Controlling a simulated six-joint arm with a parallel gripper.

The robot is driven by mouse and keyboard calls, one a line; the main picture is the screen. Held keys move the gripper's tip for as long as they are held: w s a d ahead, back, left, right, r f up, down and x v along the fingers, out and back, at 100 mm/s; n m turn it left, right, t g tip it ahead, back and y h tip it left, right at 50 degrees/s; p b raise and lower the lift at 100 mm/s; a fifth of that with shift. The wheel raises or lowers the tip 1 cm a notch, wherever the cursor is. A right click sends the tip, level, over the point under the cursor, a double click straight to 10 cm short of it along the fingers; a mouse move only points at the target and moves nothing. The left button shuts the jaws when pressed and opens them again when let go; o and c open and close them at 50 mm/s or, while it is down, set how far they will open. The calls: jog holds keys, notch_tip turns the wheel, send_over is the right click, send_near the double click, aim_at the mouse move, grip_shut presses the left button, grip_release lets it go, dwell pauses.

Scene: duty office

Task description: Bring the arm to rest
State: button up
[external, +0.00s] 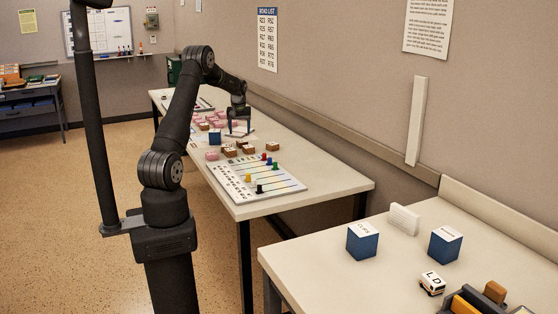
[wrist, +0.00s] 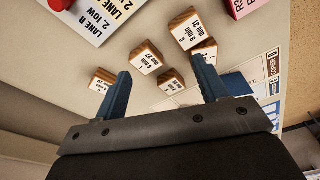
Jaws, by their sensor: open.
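My gripper (external: 240,127) hangs fingers down over the far table (external: 335,184), close to a blue block (external: 215,138) and several small wooden blocks (external: 248,149). In the wrist view my gripper (wrist: 160,88) has its two blue fingers wide apart with nothing held between them. Wooden blocks with white printed tops (wrist: 146,57) lie beyond and around the fingertips. One block (wrist: 205,50) is partly hidden behind the right finger. My arm is bent at the elbow and reaches out over the table.
A white lane board (external: 258,180) with coloured pegs lies at the table's near end. Pink blocks (external: 204,122) lie farther back. The near table (external: 325,274) bears two blue cubes (external: 362,241) (external: 445,245), a white card holder (external: 404,219) and a small toy van (external: 432,284). The wall runs along the right.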

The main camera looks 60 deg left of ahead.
jog(key=w+d+r+m, duration=0.1)
jog(key=w+d+m, duration=0.1)
jog(key=w+d, duration=0.5)
jog(key=w+d+r+m, duration=0.2)
jog(key=w+d+m, duration=0.1)
jog(key=d, duration=0.9)
jog(key=w+d+r+m, duration=0.1)
jog(key=w+d+m, duration=0.1)
jog(key=w+d, duration=0.5)
jog(key=s+d+r+m, duration=0.1)
jog(key=d+m, duration=0.2)
jog(key=d, duration=1.3)
jog(key=s+d+r+m+h, duration=0.1)
jog(key=d+m, duration=0.2)
jog(key=d, duration=1.3)
jog(key=shift+s+r+m+t+h, duration=0.3)
jog(key=shift+s+m+t, duration=0.05)
jog(key=shift+m+t, duration=0.05)
